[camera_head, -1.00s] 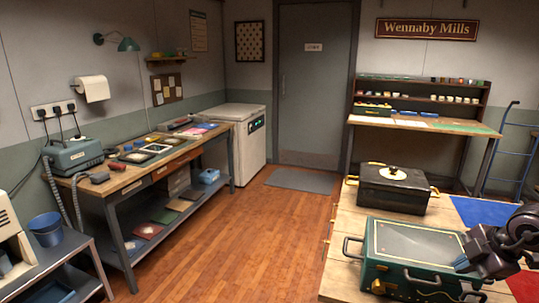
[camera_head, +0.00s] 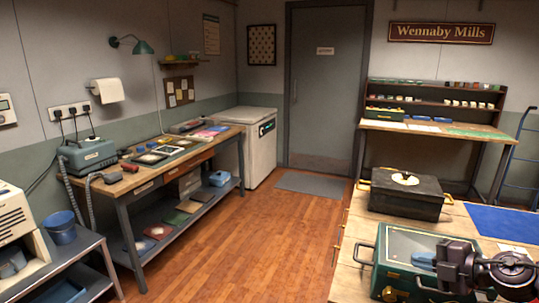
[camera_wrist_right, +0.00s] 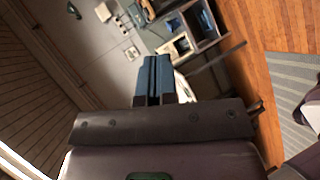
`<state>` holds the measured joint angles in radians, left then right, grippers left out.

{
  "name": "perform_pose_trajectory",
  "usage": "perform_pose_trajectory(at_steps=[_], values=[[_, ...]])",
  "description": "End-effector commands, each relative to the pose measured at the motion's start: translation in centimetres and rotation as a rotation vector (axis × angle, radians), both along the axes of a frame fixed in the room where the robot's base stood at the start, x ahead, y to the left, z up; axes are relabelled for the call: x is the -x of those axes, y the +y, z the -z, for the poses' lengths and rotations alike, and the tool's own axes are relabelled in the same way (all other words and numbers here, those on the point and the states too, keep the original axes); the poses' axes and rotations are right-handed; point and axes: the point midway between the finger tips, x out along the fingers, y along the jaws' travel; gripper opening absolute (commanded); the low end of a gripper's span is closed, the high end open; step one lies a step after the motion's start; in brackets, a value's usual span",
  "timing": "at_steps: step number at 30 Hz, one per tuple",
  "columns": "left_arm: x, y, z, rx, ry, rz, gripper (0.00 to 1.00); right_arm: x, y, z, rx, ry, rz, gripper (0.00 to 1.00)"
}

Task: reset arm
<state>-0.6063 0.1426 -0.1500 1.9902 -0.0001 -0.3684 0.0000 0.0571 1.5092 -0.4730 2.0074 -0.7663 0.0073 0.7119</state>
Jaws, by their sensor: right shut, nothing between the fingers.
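My right gripper (camera_head: 422,258) is at the lower right of the head view, above the green case (camera_head: 395,250) on the wooden table. Its blue fingers point left in the picture. In the right wrist view the two blue fingers (camera_wrist_right: 154,80) lie side by side against each other, with nothing between them. Whether the gripper touches the case cannot be told. The dark arm behind it hides the right part of the case. My left gripper is not in view.
A black box (camera_head: 406,198) with a pale round top stands behind the case on the wooden table (camera_head: 350,275). A blue mat (camera_head: 505,222) lies to its right. A workbench (camera_head: 120,188) runs along the left wall. The wooden floor (camera_head: 235,245) between is clear.

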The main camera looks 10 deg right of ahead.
Motion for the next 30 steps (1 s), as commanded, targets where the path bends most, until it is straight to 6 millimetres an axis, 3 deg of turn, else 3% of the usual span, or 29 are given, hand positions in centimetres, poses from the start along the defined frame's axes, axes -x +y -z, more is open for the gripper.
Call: perform_pose_trajectory(at_steps=[14,30], values=[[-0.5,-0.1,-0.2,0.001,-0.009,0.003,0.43,1.3,3.0,7.5,-0.239,-0.027,0.255,0.00],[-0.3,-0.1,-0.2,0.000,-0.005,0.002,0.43,6.9,6.4,17.2,-0.554,0.177,0.589,0.00]])
